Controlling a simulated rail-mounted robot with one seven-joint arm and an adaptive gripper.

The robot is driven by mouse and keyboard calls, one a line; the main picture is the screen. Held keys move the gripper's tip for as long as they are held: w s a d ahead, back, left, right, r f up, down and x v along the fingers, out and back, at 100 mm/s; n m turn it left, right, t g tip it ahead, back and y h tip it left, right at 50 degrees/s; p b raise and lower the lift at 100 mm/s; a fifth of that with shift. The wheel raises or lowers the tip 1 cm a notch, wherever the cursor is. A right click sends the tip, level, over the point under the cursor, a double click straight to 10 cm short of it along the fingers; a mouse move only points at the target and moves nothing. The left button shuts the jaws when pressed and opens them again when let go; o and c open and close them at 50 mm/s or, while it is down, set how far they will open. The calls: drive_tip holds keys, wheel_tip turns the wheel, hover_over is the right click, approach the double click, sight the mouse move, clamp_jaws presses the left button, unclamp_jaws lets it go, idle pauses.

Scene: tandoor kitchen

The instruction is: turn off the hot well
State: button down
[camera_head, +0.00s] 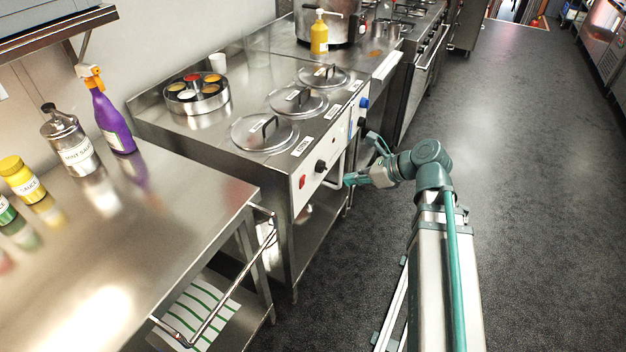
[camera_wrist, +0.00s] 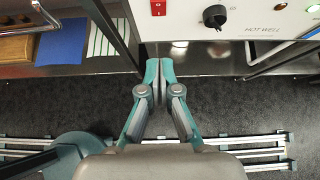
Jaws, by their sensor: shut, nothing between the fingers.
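The hot well is a steel counter (camera_head: 230,140) with several round lids in its top. Its white front panel carries a red switch (camera_head: 302,182) and a black knob (camera_head: 320,166). The wrist view shows the red switch (camera_wrist: 158,8) at the top edge, the black knob (camera_wrist: 214,16) and the "HOT WELL" label (camera_wrist: 263,29) to its right. A green light (camera_wrist: 313,7) shows at the top right corner. My gripper (camera_head: 350,181) is in front of the panel, right of the knob in the head view, apart from both controls. Its fingertips (camera_wrist: 159,66) are together and empty.
Another black knob (camera_head: 362,121) and a blue knob (camera_head: 364,103) sit farther along. A steel table (camera_head: 95,265) with a towel rail stands at left. The dark floor (camera_head: 540,180) at right is clear.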

approach(304, 182)
drive_tip(key=x, duration=0.5)
drive_tip(key=shift+s+d+f, duration=0.15)
drive_tip(key=shift+s+f, duration=0.05)
drive_tip(key=shift+f, duration=0.15)
drive_tip(key=shift+w+a+r, duration=0.1)
drive_tip(key=shift+w+a, duration=0.2)
drive_tip(key=shift+a, duration=0.35)
drive_tip(key=shift+p, duration=0.4)
